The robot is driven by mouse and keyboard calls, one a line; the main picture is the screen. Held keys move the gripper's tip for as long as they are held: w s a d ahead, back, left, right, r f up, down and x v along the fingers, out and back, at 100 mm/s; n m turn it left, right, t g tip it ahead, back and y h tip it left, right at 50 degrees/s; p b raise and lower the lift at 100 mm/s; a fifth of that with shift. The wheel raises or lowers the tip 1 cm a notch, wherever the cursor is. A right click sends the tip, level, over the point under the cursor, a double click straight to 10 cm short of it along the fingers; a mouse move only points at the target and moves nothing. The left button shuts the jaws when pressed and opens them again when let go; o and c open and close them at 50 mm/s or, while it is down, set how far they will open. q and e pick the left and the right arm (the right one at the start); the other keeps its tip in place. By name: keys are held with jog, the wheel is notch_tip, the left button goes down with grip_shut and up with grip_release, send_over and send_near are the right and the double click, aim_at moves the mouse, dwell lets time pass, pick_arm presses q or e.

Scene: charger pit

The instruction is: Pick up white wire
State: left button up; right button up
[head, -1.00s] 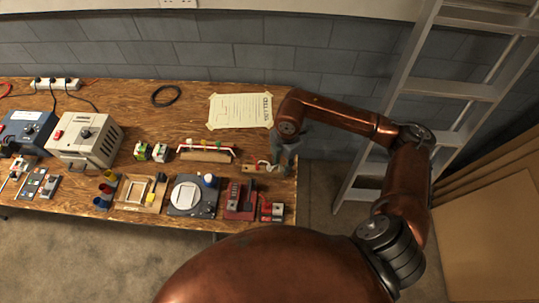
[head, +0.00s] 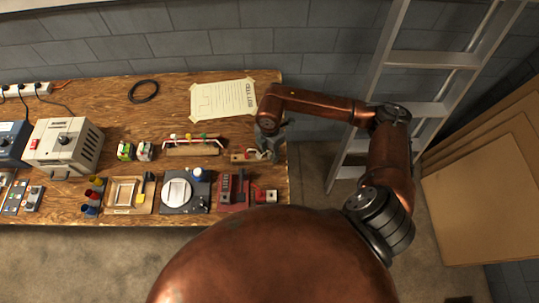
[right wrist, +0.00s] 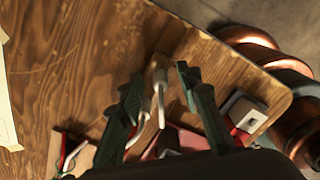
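In the right wrist view, a white wire (right wrist: 161,98) runs up between the two fingers of my right gripper (right wrist: 157,85). The fingers are open, with a gap on both sides of the wire. In the head view, my right gripper (head: 268,148) points down over the table's right end, at the right end of a small wooden block (head: 242,158) with red and white parts. The gripper hides most of the wire there. My left gripper is not in view.
A red fixture (head: 233,192) stands just in front, with a grey round-plate device (head: 178,192) to its left. A rack with coloured parts (head: 193,150) is left of the block. A taped paper (head: 222,99) lies behind. A ladder (head: 395,85) leans at right.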

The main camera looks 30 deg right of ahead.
jog(key=shift+c, duration=0.5)
grip_shut()
jog(key=shift+r, duration=0.2)
